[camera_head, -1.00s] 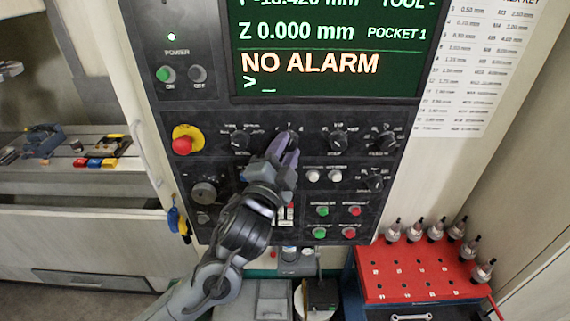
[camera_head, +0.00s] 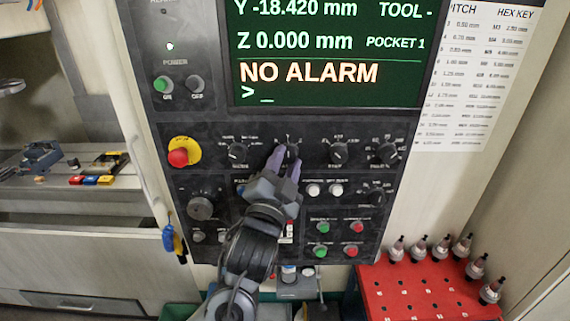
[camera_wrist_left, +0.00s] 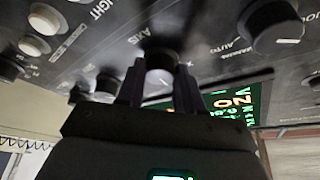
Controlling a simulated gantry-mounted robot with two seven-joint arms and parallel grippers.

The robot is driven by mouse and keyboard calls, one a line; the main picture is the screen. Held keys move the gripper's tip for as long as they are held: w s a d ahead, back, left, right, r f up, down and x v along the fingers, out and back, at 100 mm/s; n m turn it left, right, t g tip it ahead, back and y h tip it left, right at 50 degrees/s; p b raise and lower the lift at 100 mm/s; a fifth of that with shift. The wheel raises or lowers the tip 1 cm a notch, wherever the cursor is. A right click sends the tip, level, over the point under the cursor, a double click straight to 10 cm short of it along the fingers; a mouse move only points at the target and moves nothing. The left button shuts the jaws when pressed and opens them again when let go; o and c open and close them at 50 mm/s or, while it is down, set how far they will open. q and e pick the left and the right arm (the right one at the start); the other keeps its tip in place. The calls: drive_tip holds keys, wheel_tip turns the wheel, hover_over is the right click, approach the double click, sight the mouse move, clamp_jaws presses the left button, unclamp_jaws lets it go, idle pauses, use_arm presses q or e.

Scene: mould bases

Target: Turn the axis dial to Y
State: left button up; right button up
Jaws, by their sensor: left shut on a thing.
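The axis dial (camera_head: 291,150) is a dark round knob in the upper row of the black control panel. In the left wrist view the dial (camera_wrist_left: 160,68) has a pale pointer line and sits between my fingers, beside the printed word AXIS. My left gripper (camera_head: 284,158) reaches up to it from below, and its two fingers are shut on the dial's sides. The left gripper (camera_wrist_left: 158,88) also shows at the dial in the left wrist view. The fingers partly hide the dial, and I cannot tell for sure which letter it points at. My right gripper is not in view.
Other dark knobs (camera_head: 339,152) flank the axis dial closely. A red emergency stop (camera_head: 178,157) sits at the left. The screen (camera_head: 330,60) above reads NO ALARM. A red tool cart (camera_head: 420,290) with several tool holders stands at lower right.

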use_arm(q)
drive_tip(key=o, duration=1)
drive_tip(key=b+v, duration=0.2)
drive_tip(key=v, duration=0.8)
drive_tip(key=shift+s+a+f, duration=0.1)
drive_tip(key=shift+s+a, duration=0.05)
drive_tip(key=shift+s, duration=0.2)
